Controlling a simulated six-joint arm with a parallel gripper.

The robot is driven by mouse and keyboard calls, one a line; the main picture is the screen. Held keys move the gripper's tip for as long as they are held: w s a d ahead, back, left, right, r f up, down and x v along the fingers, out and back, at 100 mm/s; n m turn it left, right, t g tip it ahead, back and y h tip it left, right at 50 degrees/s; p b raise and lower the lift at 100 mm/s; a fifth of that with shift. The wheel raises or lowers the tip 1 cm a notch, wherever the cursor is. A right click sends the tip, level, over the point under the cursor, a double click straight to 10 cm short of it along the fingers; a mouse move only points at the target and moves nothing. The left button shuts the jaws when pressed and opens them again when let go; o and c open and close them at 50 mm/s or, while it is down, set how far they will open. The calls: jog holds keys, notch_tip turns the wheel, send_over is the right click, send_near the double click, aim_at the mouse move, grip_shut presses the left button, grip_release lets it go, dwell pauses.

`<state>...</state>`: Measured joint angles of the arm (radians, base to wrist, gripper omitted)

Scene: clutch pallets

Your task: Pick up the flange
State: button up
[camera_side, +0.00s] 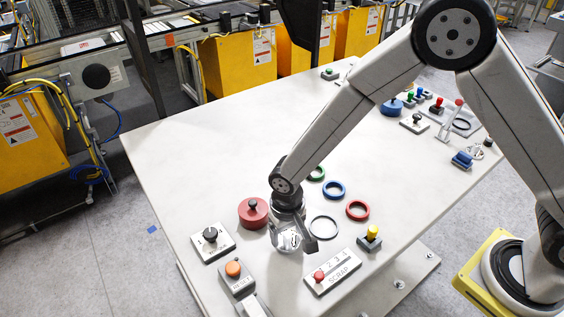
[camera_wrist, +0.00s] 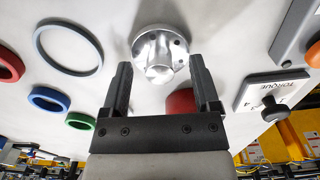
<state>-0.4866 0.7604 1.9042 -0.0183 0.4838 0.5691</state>
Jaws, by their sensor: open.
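The flange (camera_wrist: 160,54) is a silver metal disc with small holes and a raised central hub. In the wrist view it lies on the white table just beyond my open fingertips, roughly centred between them. In the side view the flange (camera_side: 287,241) shows partly below my gripper, which hides much of it. My gripper (camera_wrist: 158,72) has its two dark fingers apart with nothing between them. In the side view my gripper (camera_side: 292,236) is low over the table's front part.
The table's left middle is clear.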

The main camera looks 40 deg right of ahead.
jog(key=shift+f, duration=0.3)
grip_shut()
dwell(0.4)
